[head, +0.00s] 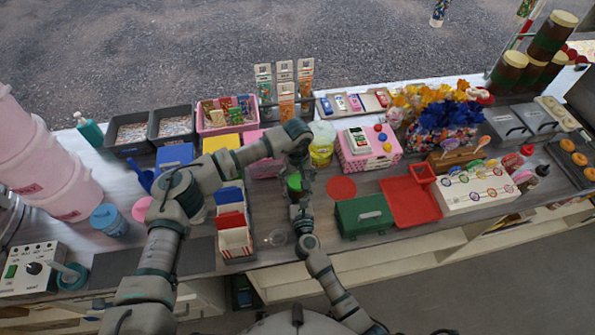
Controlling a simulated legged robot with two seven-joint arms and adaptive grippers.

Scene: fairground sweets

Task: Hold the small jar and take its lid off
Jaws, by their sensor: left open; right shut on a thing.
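The small jar (294,184) shows as a small green shape near the middle of the counter, mostly hidden between my two grippers. I cannot tell its lid apart from its body. My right gripper (298,203) comes up from below and is shut on the jar. My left gripper (300,165) reaches over from the left and points down just above and beside the jar. It is open. I cannot tell whether its fingers touch the lid.
A clear round item (277,238) lies near the front edge. A red disc (341,188), a green box (363,217) and a red tray (410,203) lie to the right. A red and white card holder (234,238) stands left. A yellow-labelled tub (321,150) stands behind.

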